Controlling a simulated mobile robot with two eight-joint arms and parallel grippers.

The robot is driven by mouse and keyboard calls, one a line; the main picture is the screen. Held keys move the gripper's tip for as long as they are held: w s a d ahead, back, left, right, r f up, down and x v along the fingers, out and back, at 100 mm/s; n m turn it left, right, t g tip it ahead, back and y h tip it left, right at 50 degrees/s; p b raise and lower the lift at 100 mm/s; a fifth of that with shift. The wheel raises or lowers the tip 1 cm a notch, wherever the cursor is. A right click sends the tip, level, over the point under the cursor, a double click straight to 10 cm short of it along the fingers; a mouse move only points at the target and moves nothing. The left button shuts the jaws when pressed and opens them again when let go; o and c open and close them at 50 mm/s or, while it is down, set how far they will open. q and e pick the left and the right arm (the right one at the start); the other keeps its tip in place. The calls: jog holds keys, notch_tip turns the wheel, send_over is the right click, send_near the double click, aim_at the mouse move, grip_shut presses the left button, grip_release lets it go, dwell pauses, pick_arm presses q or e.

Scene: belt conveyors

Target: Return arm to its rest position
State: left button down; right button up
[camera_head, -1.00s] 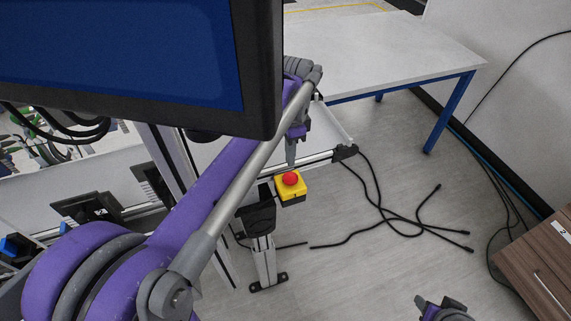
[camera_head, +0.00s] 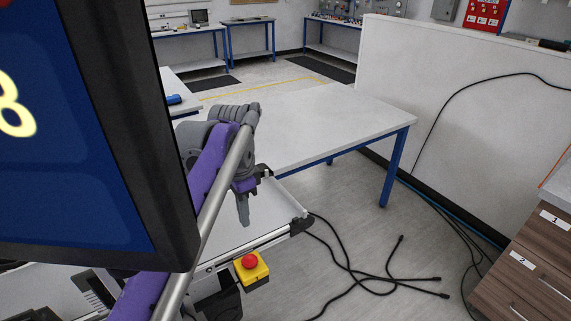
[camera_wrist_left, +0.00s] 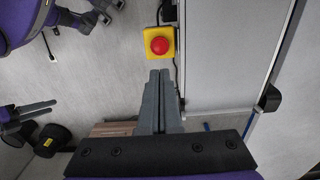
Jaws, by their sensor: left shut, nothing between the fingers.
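My left arm, purple and grey, comes in from the lower left in the head view. My left gripper (camera_head: 243,210) points down over the end of the white conveyor (camera_head: 262,202). In the left wrist view its two grey fingers (camera_wrist_left: 159,75) lie together with nothing between them. The red emergency button on its yellow box (camera_head: 251,268) is below the gripper in the head view. In the left wrist view the button (camera_wrist_left: 159,44) shows just beyond the fingertips, and whether they are apart in height is hard to tell. My right gripper is not in the head view.
A large screen (camera_head: 90,130) blocks the left of the head view. A white table with blue legs (camera_head: 340,125) stands behind the conveyor. Black cables (camera_head: 365,275) lie on the floor. A wooden drawer cabinet (camera_head: 530,260) stands at the right.

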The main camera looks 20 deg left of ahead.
pick_arm(q)
jog(key=s+d+f+n+t, duration=0.3)
jog(key=s+f+n, duration=0.1)
jog(key=s+f, duration=0.3)
jog(key=s+d+f+n+t, duration=0.3)
jog(key=s+f, duration=0.4)
jog(key=f, duration=0.4)
jog(key=shift+d+f+n, duration=0.25)
jog(key=shift+f+n, duration=0.05)
jog(key=shift+n, duration=0.2)
